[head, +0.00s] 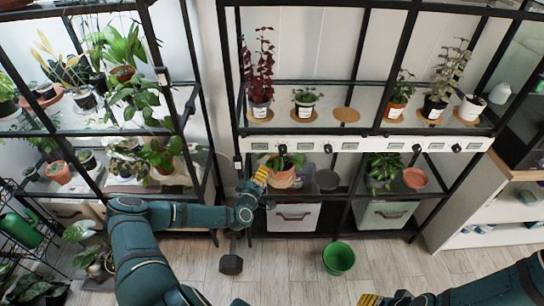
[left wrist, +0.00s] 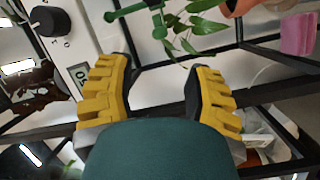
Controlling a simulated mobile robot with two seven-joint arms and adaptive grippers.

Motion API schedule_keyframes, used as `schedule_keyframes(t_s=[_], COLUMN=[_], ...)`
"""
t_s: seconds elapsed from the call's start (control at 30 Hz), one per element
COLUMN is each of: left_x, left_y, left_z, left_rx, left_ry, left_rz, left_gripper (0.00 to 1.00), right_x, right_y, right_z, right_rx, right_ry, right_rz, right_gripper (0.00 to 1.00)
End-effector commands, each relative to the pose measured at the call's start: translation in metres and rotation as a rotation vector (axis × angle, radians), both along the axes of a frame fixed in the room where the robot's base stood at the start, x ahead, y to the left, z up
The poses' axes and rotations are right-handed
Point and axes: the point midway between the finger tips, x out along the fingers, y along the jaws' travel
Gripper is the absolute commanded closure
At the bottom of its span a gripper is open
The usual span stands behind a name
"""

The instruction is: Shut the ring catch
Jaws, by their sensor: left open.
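My left gripper (head: 262,175) is at the lower shelf of the middle rack, beside a potted plant (head: 283,176) in a terracotta pot. In the left wrist view the left gripper (left wrist: 160,67) is open, with nothing between its yellow fingers. Beyond the fingertips, at the top edge, is a small green fitting (left wrist: 159,24) on a green bar, next to leaves (left wrist: 205,26). It may be the ring catch; whether its ring is open or closed is too small to tell. My right gripper (head: 385,300) is partly cut off at the bottom edge.
A white panel with black knobs (head: 328,148) runs above the lower shelf; one knob (left wrist: 50,20) is close to the gripper. An empty grey saucer (head: 327,180) stands right of the plant. A green bucket (head: 338,258) and a dark weight (head: 231,264) are on the floor.

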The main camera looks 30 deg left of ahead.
Motion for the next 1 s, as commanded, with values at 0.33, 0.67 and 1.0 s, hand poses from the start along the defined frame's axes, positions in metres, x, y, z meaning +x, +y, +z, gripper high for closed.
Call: schedule_keyframes(t_s=[0.33,0.67,1.0], left_x=[0.067,0.107,0.112], left_y=[0.015,0.025,0.026], left_z=[-0.001,-0.001,0.0], left_rx=[0.0,0.0,-0.001], left_ry=[-0.001,0.0,0.001], left_rz=[-0.002,-0.003,-0.004], left_gripper=[0.48,0.48,0.48], right_x=[0.0,0.002,0.002], right_y=[0.0,-0.001,-0.001], right_z=[-0.011,-0.018,-0.018], right_rx=[0.0,-0.001,-0.001], right_ry=[0.0,-0.004,-0.005], right_rz=[0.001,0.0,-0.001], right_gripper=[0.53,0.53,0.53])
